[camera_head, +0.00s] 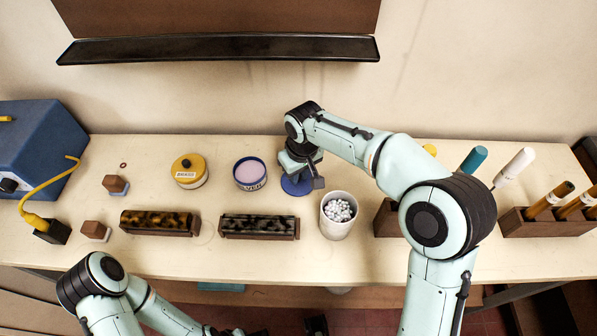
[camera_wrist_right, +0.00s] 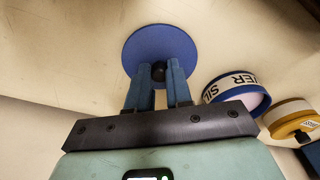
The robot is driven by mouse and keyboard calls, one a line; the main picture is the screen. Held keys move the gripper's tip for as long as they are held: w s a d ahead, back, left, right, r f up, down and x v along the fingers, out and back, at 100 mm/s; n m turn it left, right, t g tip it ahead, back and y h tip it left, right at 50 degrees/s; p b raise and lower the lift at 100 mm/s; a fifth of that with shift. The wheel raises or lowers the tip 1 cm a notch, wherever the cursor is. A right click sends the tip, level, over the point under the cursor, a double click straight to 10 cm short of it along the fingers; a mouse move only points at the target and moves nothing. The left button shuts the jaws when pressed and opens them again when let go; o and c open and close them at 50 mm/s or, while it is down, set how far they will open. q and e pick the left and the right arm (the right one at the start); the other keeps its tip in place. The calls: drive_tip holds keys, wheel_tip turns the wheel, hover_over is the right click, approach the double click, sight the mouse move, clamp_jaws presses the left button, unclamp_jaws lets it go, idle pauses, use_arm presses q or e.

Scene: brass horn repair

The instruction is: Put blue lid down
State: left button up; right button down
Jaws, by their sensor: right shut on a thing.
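The blue lid (camera_head: 297,186) is a flat round disc beside the open blue tin, on its right. My right gripper (camera_head: 301,168) is over it. In the right wrist view, the fingers of this gripper (camera_wrist_right: 159,80) are shut on the dark knob at the middle of the blue lid (camera_wrist_right: 158,43). Whether the lid touches the bench or hangs just above it cannot be told. The blue tin (camera_head: 250,175) is open, with pale lilac contents; its white label shows in the right wrist view (camera_wrist_right: 236,87). My left gripper is not in view.
A yellow-lidded tin (camera_head: 188,171) stands left of the blue tin. A white cup of pale beads (camera_head: 338,215) is close in front and right of the lid. Two dark-topped blocks (camera_head: 160,222) (camera_head: 259,227) lie along the front. Handled tools stand in wooden racks at right.

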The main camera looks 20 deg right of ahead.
sight(302, 185)
drive_tip(key=c, duration=1)
unclamp_jaws()
drive_tip(key=shift+c, duration=0.2)
wheel_tip(302, 185, up, 12)
drive_tip(key=s+p, duration=0.1)
drive_tip(key=p, duration=0.1)
drive_tip(key=shift+s+d, duration=0.2)
drive_tip(key=shift+d, duration=0.05)
